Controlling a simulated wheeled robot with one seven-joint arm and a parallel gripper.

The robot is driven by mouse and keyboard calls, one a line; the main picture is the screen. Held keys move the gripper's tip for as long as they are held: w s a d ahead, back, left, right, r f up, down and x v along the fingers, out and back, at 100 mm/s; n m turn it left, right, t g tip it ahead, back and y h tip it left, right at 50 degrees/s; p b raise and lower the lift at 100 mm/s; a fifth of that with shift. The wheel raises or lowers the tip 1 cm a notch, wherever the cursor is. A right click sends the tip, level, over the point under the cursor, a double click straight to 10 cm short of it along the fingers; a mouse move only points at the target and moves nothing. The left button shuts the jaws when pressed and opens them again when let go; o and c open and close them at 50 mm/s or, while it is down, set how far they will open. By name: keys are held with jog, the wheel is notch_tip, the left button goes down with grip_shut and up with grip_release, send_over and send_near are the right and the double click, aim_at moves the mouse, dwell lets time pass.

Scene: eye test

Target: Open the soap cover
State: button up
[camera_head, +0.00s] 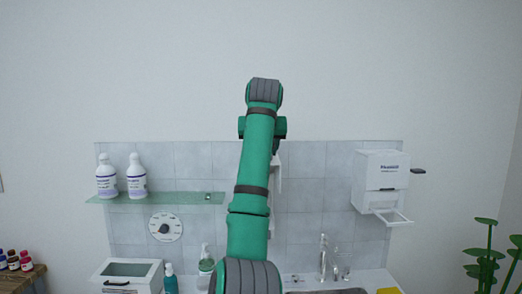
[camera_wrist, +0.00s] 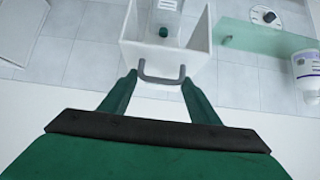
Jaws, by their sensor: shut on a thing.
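In the wrist view, a white soap dispenser cover (camera_wrist: 200,48) shows at the top middle, with a clear labelled container (camera_wrist: 165,18) with a green part inside it. A grey U-shaped handle (camera_wrist: 162,80) sticks out from the cover's edge. My gripper (camera_wrist: 159,82) has one green finger at each side of this handle and is shut on it. In the head view, my green arm hides the gripper and most of this dispenser; only a narrow white strip (camera_head: 276,185) shows right of the arm.
A glass shelf (camera_head: 165,198) with two white bottles (camera_head: 136,176) is at left, above a round dial (camera_head: 165,229). A white wall dispenser (camera_head: 382,172) with an open lower part is at right. Below are a soap bottle (camera_head: 170,280), a white box (camera_head: 128,270) and a faucet (camera_head: 323,258).

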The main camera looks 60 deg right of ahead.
jog(key=o, duration=1.2)
jog(key=shift+s+d+r, duration=0.15)
jog(key=shift+r, duration=0.3)
jog(key=shift+o, duration=0.2)
jog(key=shift+f, duration=0.1)
jog(key=v, duration=1)
jog(key=shift+a+r, duration=0.2)
jog(key=shift+a, duration=0.1)
jog(key=shift+s, duration=0.1)
